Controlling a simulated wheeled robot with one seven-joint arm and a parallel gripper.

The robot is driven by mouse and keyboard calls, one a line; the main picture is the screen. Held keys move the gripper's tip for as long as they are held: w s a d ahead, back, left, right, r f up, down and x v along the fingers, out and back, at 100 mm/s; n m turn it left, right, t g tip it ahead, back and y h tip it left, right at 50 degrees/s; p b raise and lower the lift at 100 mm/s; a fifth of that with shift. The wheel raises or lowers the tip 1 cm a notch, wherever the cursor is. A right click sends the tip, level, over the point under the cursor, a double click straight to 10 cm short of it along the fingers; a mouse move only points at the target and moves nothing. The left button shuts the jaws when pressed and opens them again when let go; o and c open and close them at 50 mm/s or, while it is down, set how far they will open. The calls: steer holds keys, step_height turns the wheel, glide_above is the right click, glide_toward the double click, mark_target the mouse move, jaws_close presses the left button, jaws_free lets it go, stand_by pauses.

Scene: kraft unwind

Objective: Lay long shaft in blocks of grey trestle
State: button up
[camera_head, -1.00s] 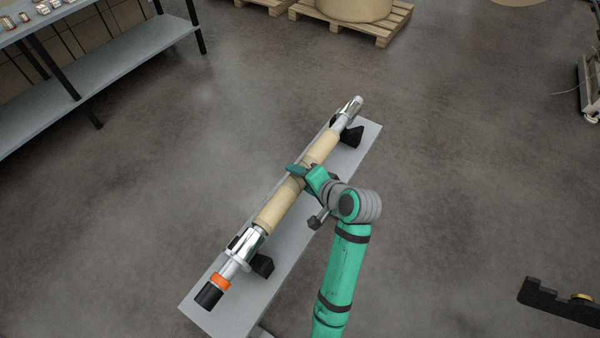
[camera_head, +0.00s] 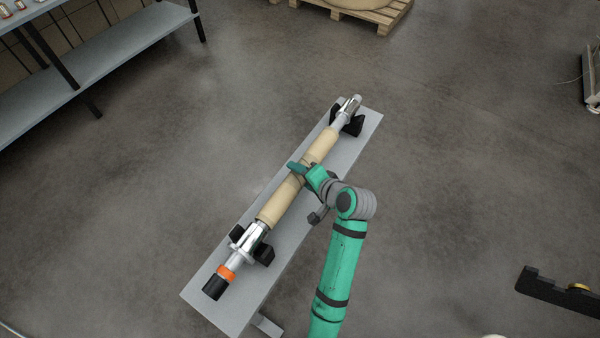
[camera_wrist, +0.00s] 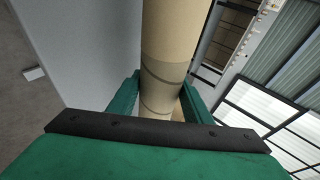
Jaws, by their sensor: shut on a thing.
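The long shaft (camera_head: 270,212) has a tan middle, bright metal ends, and an orange band and black tip at its near left end. It lies lengthwise along the grey trestle (camera_head: 215,312). The black blocks show near both shaft ends, the near block (camera_head: 264,254) and the far block (camera_head: 354,125). The shaft appears in line with both blocks; I cannot tell whether it rests fully in them. My gripper (camera_head: 299,169) is shut around the tan middle, which also passes between the green fingers in the wrist view (camera_wrist: 160,95).
A grey shelf unit (camera_head: 120,40) stands at the upper left with small metal parts on top. A wooden pallet (camera_head: 385,18) with a tan roll is at the top. A black notched piece (camera_head: 555,292) is at lower right. The floor around the trestle is clear.

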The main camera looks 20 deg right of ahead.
steer(key=shift+r, duration=0.15)
steer(key=o, duration=1.5)
steer(key=shift+o, duration=0.5)
steer(key=shift+f, duration=0.25)
steer(key=v, duration=1.1)
